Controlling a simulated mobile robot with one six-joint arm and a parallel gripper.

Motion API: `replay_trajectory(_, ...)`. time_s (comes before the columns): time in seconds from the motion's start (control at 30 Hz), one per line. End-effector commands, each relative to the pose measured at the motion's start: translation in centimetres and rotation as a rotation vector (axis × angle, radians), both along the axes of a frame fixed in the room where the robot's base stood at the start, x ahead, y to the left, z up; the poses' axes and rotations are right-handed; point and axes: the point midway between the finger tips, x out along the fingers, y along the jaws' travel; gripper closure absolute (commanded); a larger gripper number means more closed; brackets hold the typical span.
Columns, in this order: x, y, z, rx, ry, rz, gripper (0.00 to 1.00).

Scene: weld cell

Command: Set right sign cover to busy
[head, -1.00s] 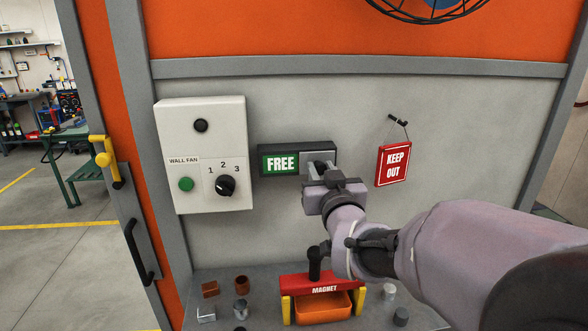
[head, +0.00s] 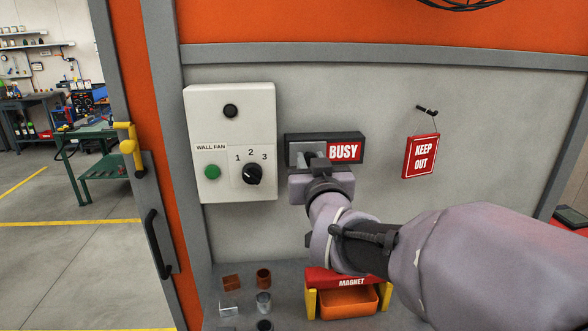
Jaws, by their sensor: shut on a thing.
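The sign (head: 346,151) is a dark wall-mounted box that shows a red BUSY panel on its right side. Its grey sliding cover (head: 298,149) is at the left end, over the side where the green FREE panel was. My gripper (head: 308,162) is at the cover, shut on it, with the fingertips partly hidden by the wrist.
A white wall fan box (head: 235,110) with a dial and green button is close to the left of the sign. A red KEEP OUT sign (head: 421,156) hangs at the right. Below, a bench holds a red magnet fixture (head: 325,278), an orange bin (head: 348,301) and several small parts.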

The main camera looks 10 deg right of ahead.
Motion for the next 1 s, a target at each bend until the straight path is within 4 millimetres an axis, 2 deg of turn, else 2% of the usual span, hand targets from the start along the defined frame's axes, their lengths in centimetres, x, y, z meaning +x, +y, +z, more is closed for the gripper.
replay_trajectory(0.33, 0.0, 0.5, -0.1, 0.0, 0.004, 0.005, 1.0)
replay_trajectory(0.37, 0.0, 0.5, -0.1, 0.0, 0.004, 0.006, 0.71)
replay_trajectory(0.47, 0.0, 0.5, -0.1, 0.0, 0.003, 0.005, 0.53)
replay_trajectory(0.8, -0.3, 0.4, 0.1, 0.0, 0.002, 0.004, 0.53)
replay_trajectory(0.87, -0.9, 0.4, 0.1, 0.0, 0.002, 0.004, 0.53)
replay_trajectory(1.0, -4.2, 0.4, 0.3, 0.001, 0.001, 0.004, 0.53)
